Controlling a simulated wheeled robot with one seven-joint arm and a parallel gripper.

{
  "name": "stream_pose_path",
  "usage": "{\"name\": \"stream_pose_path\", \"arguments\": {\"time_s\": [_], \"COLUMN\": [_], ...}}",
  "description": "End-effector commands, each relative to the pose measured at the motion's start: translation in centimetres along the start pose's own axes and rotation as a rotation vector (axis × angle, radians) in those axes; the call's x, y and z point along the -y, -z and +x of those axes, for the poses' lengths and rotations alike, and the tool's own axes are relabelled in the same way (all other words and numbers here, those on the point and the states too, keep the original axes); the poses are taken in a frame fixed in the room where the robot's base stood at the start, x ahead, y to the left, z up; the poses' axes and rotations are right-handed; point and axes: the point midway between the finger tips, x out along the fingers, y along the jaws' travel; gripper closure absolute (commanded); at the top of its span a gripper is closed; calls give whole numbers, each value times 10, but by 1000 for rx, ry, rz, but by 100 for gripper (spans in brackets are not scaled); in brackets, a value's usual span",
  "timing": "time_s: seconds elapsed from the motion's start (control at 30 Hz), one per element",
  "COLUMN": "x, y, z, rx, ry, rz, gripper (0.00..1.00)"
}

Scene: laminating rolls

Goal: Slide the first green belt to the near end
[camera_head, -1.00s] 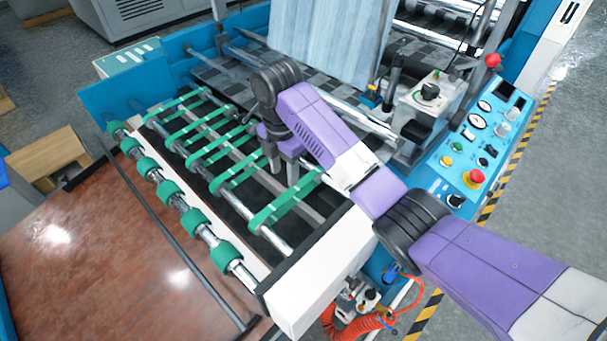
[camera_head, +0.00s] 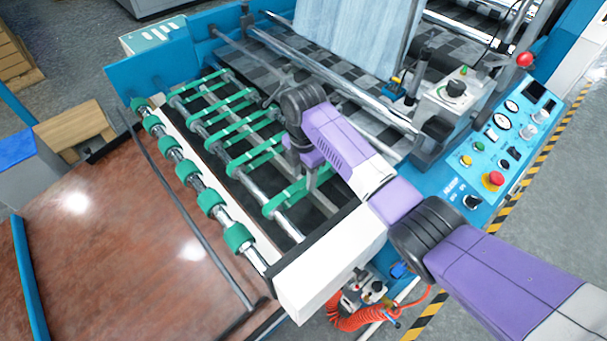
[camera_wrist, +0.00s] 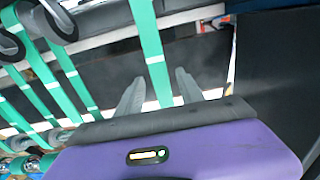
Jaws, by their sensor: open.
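The first green belt (camera_head: 276,204), the one closest to the white end cover, runs slantwise across the rollers. My gripper (camera_head: 309,184) points down at this belt; my wrist hides part of the scene behind it. In the wrist view the belt (camera_wrist: 151,42) passes between the two grey fingers of my gripper (camera_wrist: 160,88). The fingers stand apart on either side of it, with visible gaps, so it is not gripped. The belt's lower part is hidden by my gripper's body.
Several other green belts (camera_head: 236,135) lie farther along the rollers. A white end cover (camera_head: 330,262) closes the near end. A row of green-ringed rollers (camera_head: 197,188) runs along the left. The control panel (camera_head: 507,142) stands to the right.

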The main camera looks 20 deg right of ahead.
Motion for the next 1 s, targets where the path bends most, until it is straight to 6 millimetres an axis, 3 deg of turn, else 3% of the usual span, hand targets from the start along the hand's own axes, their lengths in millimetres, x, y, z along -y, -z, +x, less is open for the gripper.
{"name": "stream_pose_path", "arguments": {"time_s": [0.07, 0.27, 1.0], "x": [0, 0, 0], "y": [0, 0, 0], "z": [0, 0, -1], "rx": [0, 0, 0], "ry": [0, 0, -1], "rz": [0, 0, 0], "gripper": [59, 99, 100]}}
